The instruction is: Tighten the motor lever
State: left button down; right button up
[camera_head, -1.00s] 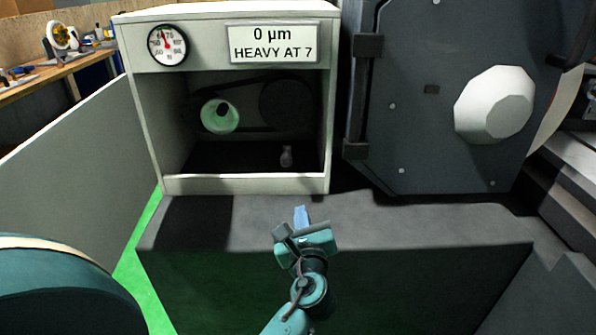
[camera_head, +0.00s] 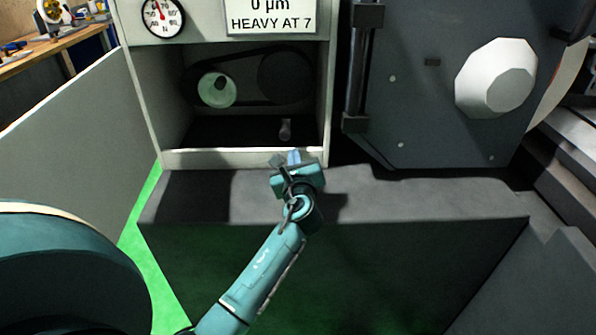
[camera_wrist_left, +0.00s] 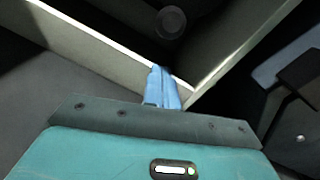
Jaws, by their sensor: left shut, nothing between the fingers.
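The motor lever appears to be the small grey knob-ended piece (camera_head: 285,128) standing on the dark floor of the open cabinet, near its right side. A round grey knob, likely the same piece, shows in the left wrist view (camera_wrist_left: 171,21), beyond the cabinet's front lip. My left gripper (camera_head: 293,157) is at the cabinet's front lip, just below and in front of the lever, apart from it. Its blue fingers (camera_wrist_left: 161,88) are shut together with nothing between them. My right gripper is not in view.
The white cabinet (camera_head: 146,100) has a raised front lip (camera_head: 220,158) and side walls. Inside are a pale green pulley (camera_head: 217,90) and a belt. A dial gauge (camera_head: 163,17) and a sign (camera_head: 271,18) sit above. A dark machine door (camera_head: 420,110) stands right.

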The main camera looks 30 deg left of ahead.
aim_at(286, 130)
pick_arm(q)
jog(key=shift+a+r, duration=0.2)
jog(key=shift+r, duration=0.4)
jog(key=shift+a+r, duration=0.15)
jog(key=shift+r, duration=0.4)
jog(key=shift+a+r, duration=0.1)
jog(key=shift+a, duration=0.05)
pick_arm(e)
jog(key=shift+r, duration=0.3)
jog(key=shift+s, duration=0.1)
pick_arm(q)
jog(key=shift+p, duration=0.3)
jog(key=shift+r+p, duration=0.4)
jog(key=shift+p, duration=0.15)
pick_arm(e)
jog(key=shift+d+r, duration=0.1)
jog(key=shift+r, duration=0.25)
